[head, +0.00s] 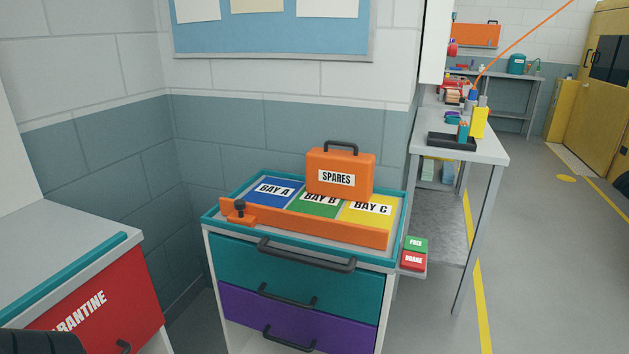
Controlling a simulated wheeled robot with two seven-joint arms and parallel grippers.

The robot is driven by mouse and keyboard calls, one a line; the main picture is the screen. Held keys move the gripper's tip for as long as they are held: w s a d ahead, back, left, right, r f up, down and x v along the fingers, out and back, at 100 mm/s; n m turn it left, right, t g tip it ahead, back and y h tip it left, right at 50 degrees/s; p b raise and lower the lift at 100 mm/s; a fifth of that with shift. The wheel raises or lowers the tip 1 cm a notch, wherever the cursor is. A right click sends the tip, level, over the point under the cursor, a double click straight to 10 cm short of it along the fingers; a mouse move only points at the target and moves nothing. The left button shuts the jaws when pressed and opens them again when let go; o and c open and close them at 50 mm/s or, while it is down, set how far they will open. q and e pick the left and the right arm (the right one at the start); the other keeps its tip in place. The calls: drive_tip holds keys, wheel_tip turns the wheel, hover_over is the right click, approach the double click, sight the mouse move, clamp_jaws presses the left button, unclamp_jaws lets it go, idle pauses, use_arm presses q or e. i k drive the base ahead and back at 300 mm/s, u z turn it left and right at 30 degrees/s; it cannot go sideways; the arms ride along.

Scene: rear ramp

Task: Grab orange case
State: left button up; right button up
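The orange case (340,172) stands upright on top of a drawer cabinet (300,262). It has a dark handle on top and a white label reading SPARES. It sits toward the back of the cabinet top, over the green BAY B and yellow BAY C area.
An orange bar (310,224) with a clamp (240,211) runs along the cabinet top's front, before the blue BAY A panel (270,191). A red-fronted cabinet (100,305) stands at left. A cluttered workbench (488,150) stands at right, with open floor beyond it.

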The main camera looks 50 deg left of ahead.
sight(333, 173)
drive_tip(key=u, duration=1.75)
